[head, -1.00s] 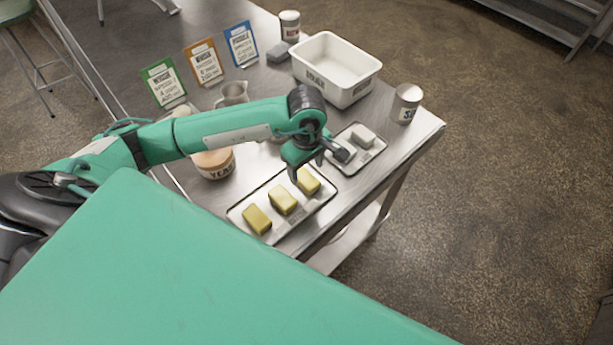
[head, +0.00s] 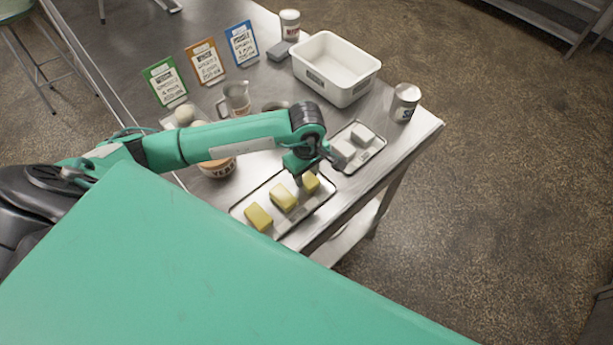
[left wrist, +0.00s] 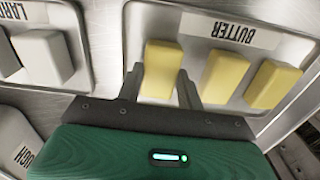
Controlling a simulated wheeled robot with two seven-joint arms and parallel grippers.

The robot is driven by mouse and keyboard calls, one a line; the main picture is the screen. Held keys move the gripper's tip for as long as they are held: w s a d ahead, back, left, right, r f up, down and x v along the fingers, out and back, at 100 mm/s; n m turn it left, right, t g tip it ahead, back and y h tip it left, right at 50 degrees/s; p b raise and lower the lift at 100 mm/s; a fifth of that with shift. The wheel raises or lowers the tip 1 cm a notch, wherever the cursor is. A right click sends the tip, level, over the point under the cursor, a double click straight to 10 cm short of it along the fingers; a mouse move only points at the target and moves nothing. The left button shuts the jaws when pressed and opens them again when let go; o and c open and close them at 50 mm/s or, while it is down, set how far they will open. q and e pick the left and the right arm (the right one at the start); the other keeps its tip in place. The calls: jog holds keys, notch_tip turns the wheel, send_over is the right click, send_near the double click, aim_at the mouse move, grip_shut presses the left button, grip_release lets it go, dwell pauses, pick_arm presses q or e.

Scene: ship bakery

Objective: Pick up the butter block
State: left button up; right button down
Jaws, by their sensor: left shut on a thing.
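Several yellow butter blocks stand in a row on a metal tray (head: 238,211). The tray also shows in the left wrist view with a BUTTER label (left wrist: 232,31). My left gripper (head: 309,181) is over the tray's far right end, shut on the end butter block (left wrist: 162,70), with one finger at each side of it. In the head view the gripper partly hides this block (head: 312,183). The middle block (head: 283,197) and the near-left block (head: 258,216) are clear of the fingers. The held block appears still at tray level. My right gripper is not in view.
A tray with white lard blocks (head: 364,133) lies just right of the gripper. The table's edge runs close by the butter tray.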

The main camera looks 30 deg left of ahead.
pick_arm(q)
jog(key=shift+w+r+b, duration=0.1)
jog(key=shift+r+b, duration=0.2)
jog(key=shift+r, duration=0.2)
notch_tip(320, 180, up, 19)
jog(key=b, duration=0.5)
